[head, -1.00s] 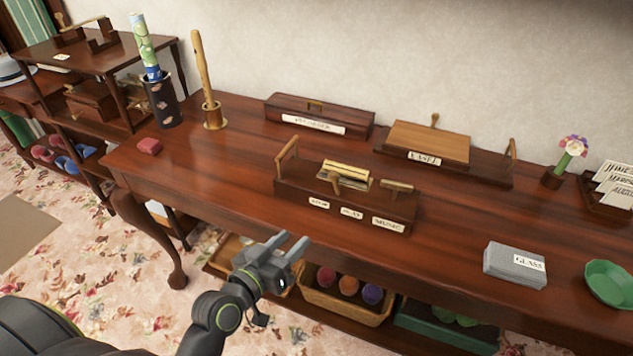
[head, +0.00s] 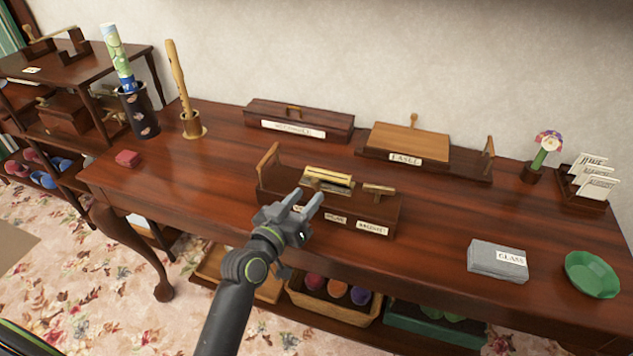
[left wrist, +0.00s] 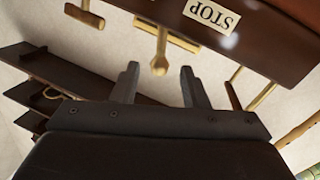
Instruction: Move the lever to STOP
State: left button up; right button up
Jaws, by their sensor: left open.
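A dark wooden box (head: 393,206) with small white labels on its front stands near the table's front edge. It has a brass cylinder (head: 328,177) on top. My left gripper (head: 306,198) is open and empty in front of the box and covers part of its left front. In the left wrist view a STOP label (left wrist: 212,14) shows upside down on the box, and a wooden lever with a round knob (left wrist: 159,66) sticks out. The knob lies between the open fingertips (left wrist: 160,75) in that picture; I cannot tell how far off it is. My right gripper is out of view.
On the table (head: 215,160) stand a long closed box (head: 300,122), an easel box (head: 408,140), a grey GLASS stack (head: 497,262), a green bowl (head: 592,273) and a red block (head: 127,158). Baskets (head: 330,304) stand on the shelf below.

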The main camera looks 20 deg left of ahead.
aim_at(314, 189)
pick_arm(q)
jog(key=x, duration=0.4)
jog(key=shift+w+d+p, duration=0.15)
jog(key=shift+w+p, duration=0.15)
jog(key=shift+w, duration=0.35)
jog(key=shift+c, duration=0.2)
grip_shut()
jog(key=shift+f+n+b, duration=0.2)
jog(key=shift+n+b, duration=0.1)
jog(key=shift+n, duration=0.1)
jog(key=shift+a+n, duration=0.3)
jog(key=shift+n, duration=0.3)
